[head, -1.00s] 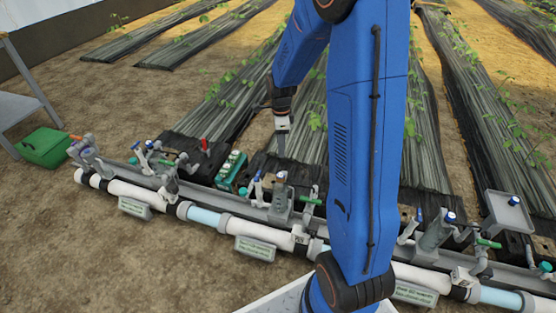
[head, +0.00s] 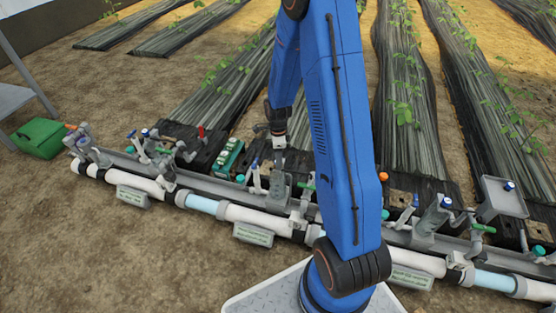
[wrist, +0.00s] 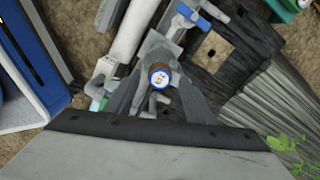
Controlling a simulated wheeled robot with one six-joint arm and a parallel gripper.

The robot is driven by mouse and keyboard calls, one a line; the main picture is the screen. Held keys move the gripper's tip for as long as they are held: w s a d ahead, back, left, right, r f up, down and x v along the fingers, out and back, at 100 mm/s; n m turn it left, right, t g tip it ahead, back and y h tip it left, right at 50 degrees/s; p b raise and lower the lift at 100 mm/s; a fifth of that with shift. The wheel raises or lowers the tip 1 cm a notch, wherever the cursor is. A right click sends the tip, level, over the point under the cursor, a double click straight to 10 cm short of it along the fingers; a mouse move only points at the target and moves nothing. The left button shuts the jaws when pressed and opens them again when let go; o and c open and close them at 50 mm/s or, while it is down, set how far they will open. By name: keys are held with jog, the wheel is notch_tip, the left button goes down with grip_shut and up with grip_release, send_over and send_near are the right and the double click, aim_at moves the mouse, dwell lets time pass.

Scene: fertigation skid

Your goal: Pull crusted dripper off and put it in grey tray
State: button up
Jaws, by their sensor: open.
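A round blue-rimmed cap with a pale, speckled face and a brown band (wrist: 159,76), which looks like the crusted dripper, shows in the wrist view. My gripper (wrist: 156,62) is open, its grey fingers spread on either side of this cap; contact cannot be told. In the head view my gripper (head: 279,146) points down just above a grey upright fitting (head: 280,188) on the pipe skid, and the dripper is not clear there. The grey tray (head: 498,204) stands raised at the right, with a small blue-topped item (head: 509,186) on or just by it.
A long white and grey pipe run (head: 255,218) with valves and labels crosses in front. A green crate of small bottles (head: 229,155) stands behind it. A green box (head: 38,138) lies far left. An orange ball (head: 383,176) lies behind the skid, right of my arm.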

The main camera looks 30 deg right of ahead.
jog(key=shift+f, duration=0.6)
grip_shut()
jog(key=shift+r, duration=0.15)
jog(key=shift+r, duration=1.4)
jog(key=shift+r, duration=2.1)
